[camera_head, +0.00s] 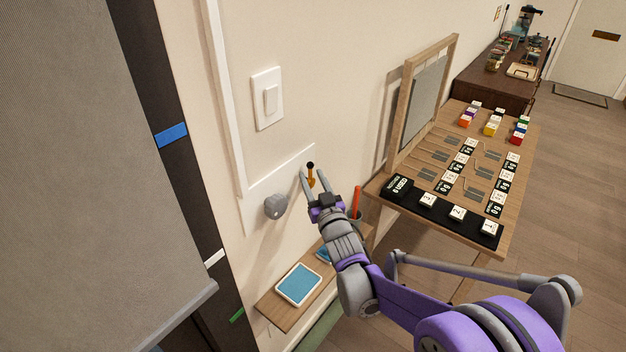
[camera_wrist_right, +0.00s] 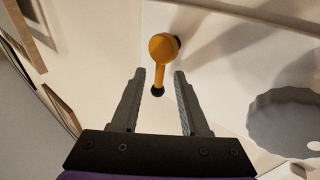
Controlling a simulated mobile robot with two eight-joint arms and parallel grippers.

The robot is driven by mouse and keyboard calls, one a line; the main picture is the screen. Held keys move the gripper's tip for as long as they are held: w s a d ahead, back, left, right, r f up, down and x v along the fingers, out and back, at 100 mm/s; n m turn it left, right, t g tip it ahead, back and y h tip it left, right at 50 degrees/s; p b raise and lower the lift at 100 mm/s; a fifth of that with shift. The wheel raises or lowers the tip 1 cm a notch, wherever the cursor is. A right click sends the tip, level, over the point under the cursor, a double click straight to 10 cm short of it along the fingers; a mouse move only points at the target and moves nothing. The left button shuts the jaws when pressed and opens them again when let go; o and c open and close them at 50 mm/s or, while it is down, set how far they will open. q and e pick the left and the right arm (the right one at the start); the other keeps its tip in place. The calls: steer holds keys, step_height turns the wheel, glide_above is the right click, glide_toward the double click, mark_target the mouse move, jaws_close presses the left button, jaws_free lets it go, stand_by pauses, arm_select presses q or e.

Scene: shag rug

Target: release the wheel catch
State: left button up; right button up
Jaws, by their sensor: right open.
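A small orange lever with dark ends, likely the wheel catch (camera_head: 310,174), stands on the pale wall panel. It shows clearly in the right wrist view (camera_wrist_right: 163,50), with a round orange head and a thin stem. A grey ridged knob, likely the wheel (camera_head: 276,206), is on the same panel, lower left of the lever; it also shows at the right of the wrist view (camera_wrist_right: 285,120). My right gripper (camera_wrist_right: 160,76) is open, with its fingers on either side of the lever's stem in that view. Contact cannot be told. My left gripper is not in view.
A white light switch (camera_head: 267,98) is above the panel. A small shelf (camera_head: 274,311) with a blue-faced tablet (camera_head: 299,284) is below. A wooden table (camera_head: 490,241) with tiles and a framed board (camera_head: 402,110) stands to the right. A grey panel (camera_head: 90,200) fills the left.

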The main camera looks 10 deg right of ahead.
steer(key=s+f+b, duration=0.1)
steer(key=s, duration=0.9)
steer(key=shift+s+d, duration=0.3)
steer(key=shift+d, duration=0.1)
steer(key=shift+f, duration=0.1)
steer(key=s+f+g+p, duration=0.1)
steer(key=s+f+g, duration=0.2)
steer(key=s, duration=0.5)
steer(key=s+f+g+h+p, duration=0.1)
steer(key=s+f+g, duration=0.2)
steer(key=s+g, duration=0.3)
steer(key=s+f+m+g+p, duration=0.1)
steer(key=s+f+g, duration=0.3)
steer(key=s, duration=0.8)
steer(key=shift+d+g+h, duration=0.3)
steer(key=shift+d+g, duration=0.1)
steer(key=shift+d, duration=0.05)
